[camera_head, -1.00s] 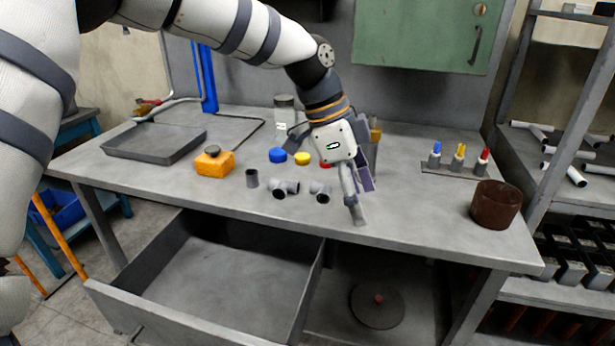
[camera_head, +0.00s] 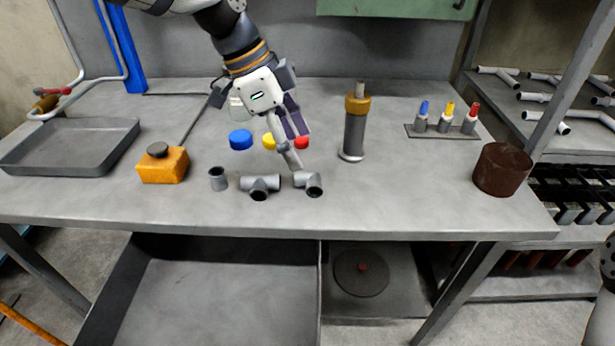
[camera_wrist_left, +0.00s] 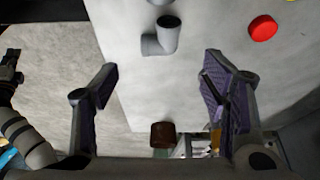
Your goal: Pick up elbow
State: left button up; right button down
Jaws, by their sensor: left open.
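The elbow (camera_head: 312,184) is a short grey bent pipe on the workbench, at the right end of a row of grey fittings. It also shows in the left wrist view (camera_wrist_left: 158,42), near the top middle, beyond the gap between the fingers. My left gripper (camera_head: 291,148) is open and empty. In the head view its lower finger appears just behind and left of the elbow; the wrist view shows the fingers (camera_wrist_left: 160,70) apart from it. My right gripper is not in view.
A grey tee (camera_head: 260,186) and a small grey coupling (camera_head: 218,179) stand left of the elbow. Blue (camera_head: 240,140), yellow (camera_head: 268,141) and red (camera_head: 302,142) caps lie behind. A gold-topped cylinder (camera_head: 354,132) stands to the right.

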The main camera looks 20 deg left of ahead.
aim_at(311, 177)
pick_arm(q)
jog(key=x, duration=0.7)
jog(key=shift+a, duration=0.1)
jog(key=c, duration=1.4)
